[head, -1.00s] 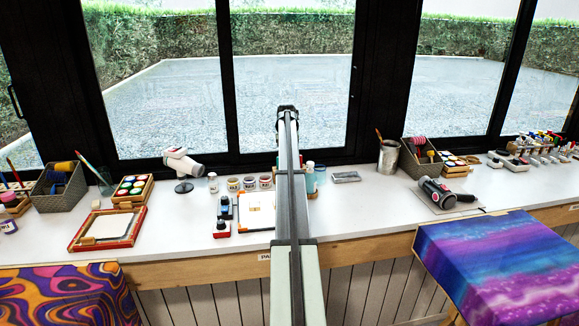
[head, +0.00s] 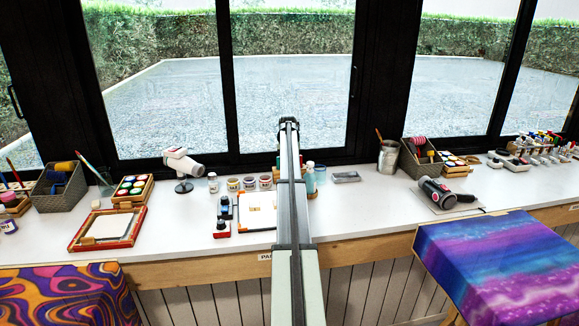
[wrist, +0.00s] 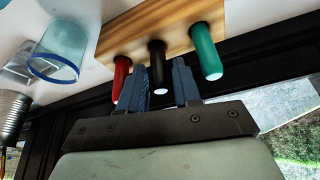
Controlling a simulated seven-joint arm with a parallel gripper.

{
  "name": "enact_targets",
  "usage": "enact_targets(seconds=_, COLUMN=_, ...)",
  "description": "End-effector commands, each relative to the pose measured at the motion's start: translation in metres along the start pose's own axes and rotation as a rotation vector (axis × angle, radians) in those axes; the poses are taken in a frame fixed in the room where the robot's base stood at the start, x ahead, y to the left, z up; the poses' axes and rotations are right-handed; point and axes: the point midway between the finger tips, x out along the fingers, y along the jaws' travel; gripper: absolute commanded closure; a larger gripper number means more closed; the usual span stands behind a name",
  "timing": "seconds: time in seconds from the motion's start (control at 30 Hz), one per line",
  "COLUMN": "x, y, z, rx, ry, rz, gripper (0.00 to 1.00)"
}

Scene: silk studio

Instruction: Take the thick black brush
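In the wrist view a wooden holder (wrist: 125,38) carries three thick handles in a row: red (wrist: 121,78), black (wrist: 157,65) and green (wrist: 207,55). The black one, the thick black brush, is in the middle. My gripper (wrist: 160,72) is open. One blue finger is on each side of the black handle, the left one between red and black, the right one between black and green. A gap shows at the right finger; contact at the left cannot be told. In the head view my arm hides the gripper and the brush.
A clear blue-rimmed cup (wrist: 57,62) is near the holder in the wrist view. Windows are close behind.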

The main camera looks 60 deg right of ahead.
Motion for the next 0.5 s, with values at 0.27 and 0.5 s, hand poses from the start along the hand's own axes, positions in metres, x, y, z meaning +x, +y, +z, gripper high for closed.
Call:
enact_targets(seconds=0.27, x=-0.0001, y=0.0000, z=0.0001, rx=0.000, ry=0.000, rz=0.000, gripper=0.95)
enact_targets(seconds=0.5, x=-0.0002, y=0.0000, z=0.0000, rx=0.000, ry=0.000, rz=0.000, gripper=1.00)
